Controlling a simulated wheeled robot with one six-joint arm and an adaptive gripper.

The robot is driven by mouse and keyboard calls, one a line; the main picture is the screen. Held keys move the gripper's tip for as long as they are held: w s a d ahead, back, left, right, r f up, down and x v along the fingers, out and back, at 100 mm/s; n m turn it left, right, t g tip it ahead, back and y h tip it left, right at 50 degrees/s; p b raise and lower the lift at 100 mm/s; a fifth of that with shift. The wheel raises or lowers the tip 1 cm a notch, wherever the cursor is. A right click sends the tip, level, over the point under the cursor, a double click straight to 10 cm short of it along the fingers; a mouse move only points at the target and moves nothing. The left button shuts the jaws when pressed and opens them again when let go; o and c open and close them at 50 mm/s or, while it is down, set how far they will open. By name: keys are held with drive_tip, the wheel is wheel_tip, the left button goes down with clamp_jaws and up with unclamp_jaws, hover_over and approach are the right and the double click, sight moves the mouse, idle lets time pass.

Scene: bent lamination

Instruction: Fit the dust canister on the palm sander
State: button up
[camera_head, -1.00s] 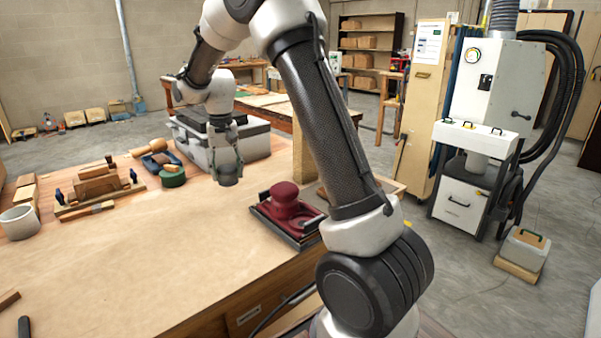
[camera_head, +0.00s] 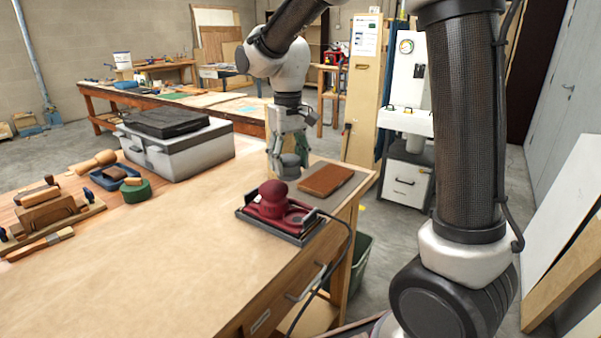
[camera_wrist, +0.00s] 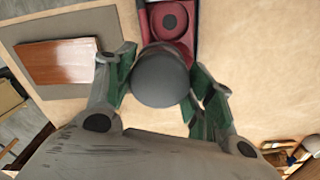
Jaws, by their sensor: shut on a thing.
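The palm sander (camera_head: 274,211) is dark red with a round knob and sits on the bench at its right part, on a dark base. It also shows at the top of the wrist view (camera_wrist: 168,20). My gripper (camera_head: 289,150) points down just behind the sander. It is shut on the dust canister (camera_wrist: 160,78), a grey rounded piece between the green-lined fingers. The canister's lower end (camera_head: 287,171) shows below the fingers in the head view. In the wrist view the canister overlaps the sander's near end; I cannot tell whether they touch.
A brown block on a grey mat (camera_head: 350,184) lies right of the sander at the bench edge. A cable (camera_head: 345,255) hangs over the bench front. A grey toolbox (camera_head: 175,145), a green round item (camera_head: 137,190) and wooden tools stand left. The bench's middle is clear.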

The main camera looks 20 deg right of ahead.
drive_tip(key=shift+s+d+f+n, duration=0.1)
drive_tip(key=shift+s+f+n, duration=0.65)
drive_tip(key=shift+f, duration=0.9)
drive_tip(key=shift+s+d+f+n, duration=0.1)
drive_tip(key=shift+s+f+n, duration=0.7)
drive_tip(key=shift+f, duration=0.9)
drive_tip(key=shift+s+d+f+n, duration=0.1)
drive_tip(key=shift+s+f+n, duration=0.65)
drive_tip(key=shift+f, duration=0.9)
drive_tip(key=shift+f, duration=0.2)
drive_tip(key=o, duration=0.9)
drive_tip(key=shift+o, duration=1.2)
